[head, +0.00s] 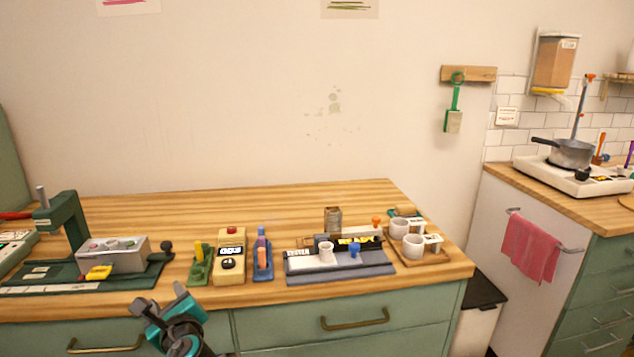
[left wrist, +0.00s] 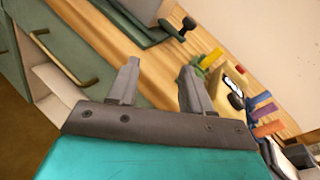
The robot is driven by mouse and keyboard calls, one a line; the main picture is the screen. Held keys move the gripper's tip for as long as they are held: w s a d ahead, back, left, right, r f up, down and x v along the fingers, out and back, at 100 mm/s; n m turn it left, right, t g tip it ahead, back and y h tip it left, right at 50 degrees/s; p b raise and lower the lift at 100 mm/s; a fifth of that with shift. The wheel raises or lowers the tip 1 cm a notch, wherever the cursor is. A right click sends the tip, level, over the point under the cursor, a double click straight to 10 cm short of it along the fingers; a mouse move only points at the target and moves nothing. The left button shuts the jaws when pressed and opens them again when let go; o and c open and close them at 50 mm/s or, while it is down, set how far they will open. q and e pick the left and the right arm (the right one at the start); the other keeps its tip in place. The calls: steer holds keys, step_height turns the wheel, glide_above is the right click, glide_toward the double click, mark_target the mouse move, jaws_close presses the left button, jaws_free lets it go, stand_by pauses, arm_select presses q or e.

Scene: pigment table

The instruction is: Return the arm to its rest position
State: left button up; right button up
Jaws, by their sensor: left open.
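My left gripper (head: 166,301) is in front of the wooden table's front edge, at the lower left of the head view. It is open and nothing is between its fingers. In the left wrist view its two grey fingers (left wrist: 160,88) stand apart, with the wooden table top (left wrist: 118,40) and the green drawer front behind them. My right gripper does not show in either view.
On the table (head: 340,200) stand a green press (head: 68,222), a yellow device (head: 231,262), a grey tray (head: 300,277) and a wooden cup tray (head: 436,257). A brass drawer handle (head: 355,319) sticks out in front. The table's back strip is clear.

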arm_select(q)
steer(key=s+d+f+n+g+h, duration=0.2)
steer(key=s+f+n+g, duration=0.15)
steer(key=s+n, duration=0.45)
steer(key=s+d+f+n+g+h, duration=0.25)
steer(key=s+f+n, duration=0.3)
steer(key=s, duration=0.45)
steer(key=s+d+n+g+h, duration=0.1)
steer(key=s+d+n+h, duration=0.15)
steer(key=s, duration=0.25)
steer(key=s+d+r+n+g+h, duration=0.1)
steer(key=s+d+n+h, duration=0.15)
steer(key=s, duration=0.25)
steer(key=s+d+n+g+h, duration=0.1)
steer(key=s+d+n, duration=0.1)
steer(key=s+n, duration=0.3)
steer(key=w+d+f+m+t+h, duration=0.2)
steer(key=w+d+f+t, duration=0.1)
steer(key=w+f+t, duration=0.3)
step_height(320, 180, down, 3)
steer(key=shift+w+r+t, duration=0.15)
steer(key=shift+w+t, duration=0.2)
steer(key=shift+t, duration=0.15)
